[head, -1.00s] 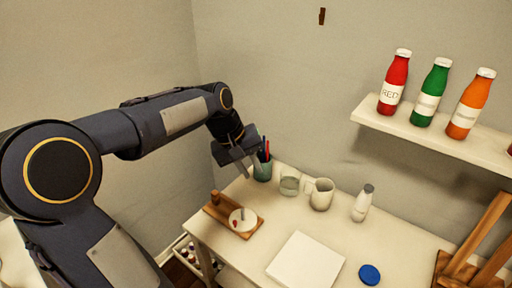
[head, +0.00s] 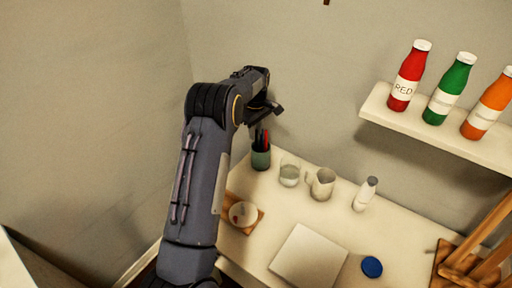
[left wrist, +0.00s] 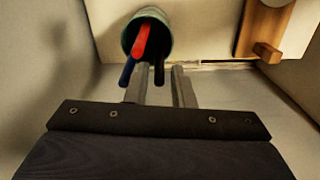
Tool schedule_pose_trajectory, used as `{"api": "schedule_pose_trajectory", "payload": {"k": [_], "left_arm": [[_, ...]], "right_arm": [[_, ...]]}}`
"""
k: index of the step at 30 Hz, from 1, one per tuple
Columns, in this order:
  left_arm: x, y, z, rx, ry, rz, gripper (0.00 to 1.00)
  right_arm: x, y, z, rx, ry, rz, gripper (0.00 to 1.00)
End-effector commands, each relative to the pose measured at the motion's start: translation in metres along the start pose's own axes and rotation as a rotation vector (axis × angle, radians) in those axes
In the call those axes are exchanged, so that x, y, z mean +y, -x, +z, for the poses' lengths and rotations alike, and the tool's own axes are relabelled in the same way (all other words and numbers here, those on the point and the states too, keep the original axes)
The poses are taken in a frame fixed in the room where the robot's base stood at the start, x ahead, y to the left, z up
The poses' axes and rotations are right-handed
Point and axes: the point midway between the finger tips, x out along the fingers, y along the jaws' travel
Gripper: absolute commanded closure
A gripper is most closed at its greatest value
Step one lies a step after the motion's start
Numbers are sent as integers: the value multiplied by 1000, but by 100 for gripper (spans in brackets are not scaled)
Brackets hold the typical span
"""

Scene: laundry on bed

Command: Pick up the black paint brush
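The black paint brush (left wrist: 159,73) stands in a green cup (left wrist: 147,22) with a red handle (left wrist: 139,42) and a blue handle (left wrist: 127,72) beside it. In the head view the cup (head: 261,158) is at the table's back left corner, its dark and red handles (head: 262,139) pointing up. My left gripper (head: 277,109) is above the cup, a little to its right. In the left wrist view its fingers (left wrist: 160,88) are apart, and the black brush's end shows between them in the picture. Its depth relative to the fingertips is unclear. My right gripper is not in view.
A glass (head: 289,175), a mug (head: 321,184) and a white bottle (head: 365,194) stand right of the cup. A wooden palette (head: 256,221) is partly hidden by my left arm. Walls are close behind and left. A shelf (head: 440,138) holds paint bottles.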

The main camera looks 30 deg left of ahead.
Motion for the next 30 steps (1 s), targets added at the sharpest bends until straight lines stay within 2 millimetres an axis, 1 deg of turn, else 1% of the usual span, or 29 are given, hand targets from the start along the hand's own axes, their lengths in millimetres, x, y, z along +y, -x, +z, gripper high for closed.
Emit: {"api": "schedule_pose_trajectory", "payload": {"k": [1,4,6,9,15,16,18,21,30], "left_arm": [[0,-7,1,-3,0,-5,78],[0,-23,2,-2,-1,-4,78],[1,-31,2,-2,-1,-2,78],[1,-38,2,-1,-1,-1,78],[1,-39,2,0,-1,1,78],[1,-39,2,0,-2,1,80],[1,-39,2,0,-2,1,89],[1,-39,2,0,-2,1,100],[1,-39,2,0,-2,1,100]], "right_arm": [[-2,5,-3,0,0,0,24],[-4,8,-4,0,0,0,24],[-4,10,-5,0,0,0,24],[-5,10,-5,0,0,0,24],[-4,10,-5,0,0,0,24],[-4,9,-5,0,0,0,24],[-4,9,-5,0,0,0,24],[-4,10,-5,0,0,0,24],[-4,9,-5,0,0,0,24]]}}
